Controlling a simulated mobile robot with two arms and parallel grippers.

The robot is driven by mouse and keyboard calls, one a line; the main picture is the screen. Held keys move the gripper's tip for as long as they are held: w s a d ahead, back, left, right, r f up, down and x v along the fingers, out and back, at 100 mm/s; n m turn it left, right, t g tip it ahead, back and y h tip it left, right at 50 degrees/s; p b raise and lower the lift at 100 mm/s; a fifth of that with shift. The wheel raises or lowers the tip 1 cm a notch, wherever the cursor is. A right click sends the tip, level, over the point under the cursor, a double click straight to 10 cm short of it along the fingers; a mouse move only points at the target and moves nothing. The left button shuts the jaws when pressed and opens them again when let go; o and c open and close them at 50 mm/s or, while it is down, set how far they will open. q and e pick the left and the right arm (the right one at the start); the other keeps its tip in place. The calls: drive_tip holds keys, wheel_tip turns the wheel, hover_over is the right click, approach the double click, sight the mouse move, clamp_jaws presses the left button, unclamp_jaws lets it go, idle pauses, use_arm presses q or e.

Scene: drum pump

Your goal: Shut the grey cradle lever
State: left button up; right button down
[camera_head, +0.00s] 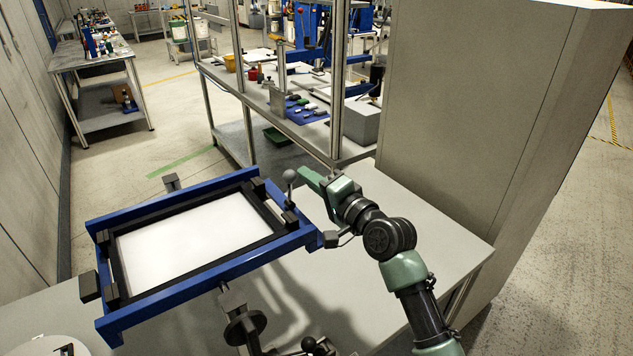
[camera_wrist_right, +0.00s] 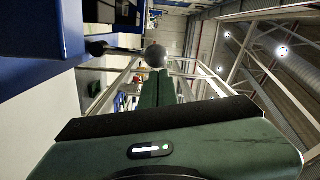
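The cradle is a blue frame (camera_head: 215,277) with black inner rails around a white panel (camera_head: 190,240), on the light table. A lever with a grey ball knob (camera_head: 289,176) stands up from the frame's far right corner. In the right wrist view the ball (camera_wrist_right: 155,56) sits at the end of a dark rod, just past my fingertips. My right gripper (camera_head: 303,175) has green fingers close beside the ball; in the wrist view the fingers (camera_wrist_right: 158,88) lie together with no clear gap. I cannot tell whether they touch the ball. My left gripper is out of view.
A tall grey cabinet (camera_head: 470,120) stands right behind my right arm. A workbench with posts and small tools (camera_head: 305,110) is behind the cradle. Black handwheel hardware (camera_head: 245,325) sits at the cradle's near side. The table's right part (camera_head: 450,235) is clear.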

sight(290, 182)
drive_tip(key=a+n, duration=0.1)
drive_tip(key=s+n+p, duration=0.1)
drive_tip(key=n, duration=0.1)
drive_tip(key=a+n+p, duration=0.1)
drive_tip(key=shift+s+a+r, duration=0.2)
drive_tip(key=shift+a+r, duration=0.15)
drive_tip(key=shift+r, duration=0.05)
drive_tip(key=shift+s+a+n+p, duration=0.45)
drive_tip(key=shift+s+a+n, duration=0.15)
drive_tip(key=shift+n, duration=0.4)
drive_tip(key=shift+a+f+n, duration=0.15)
drive_tip(key=shift+a+n, duration=0.05)
drive_tip(key=shift+n, duration=0.2)
drive_tip(key=shift+s+f, duration=0.1)
drive_tip(key=shift+s, duration=0.05)
drive_tip(key=shift+h, duration=0.3)
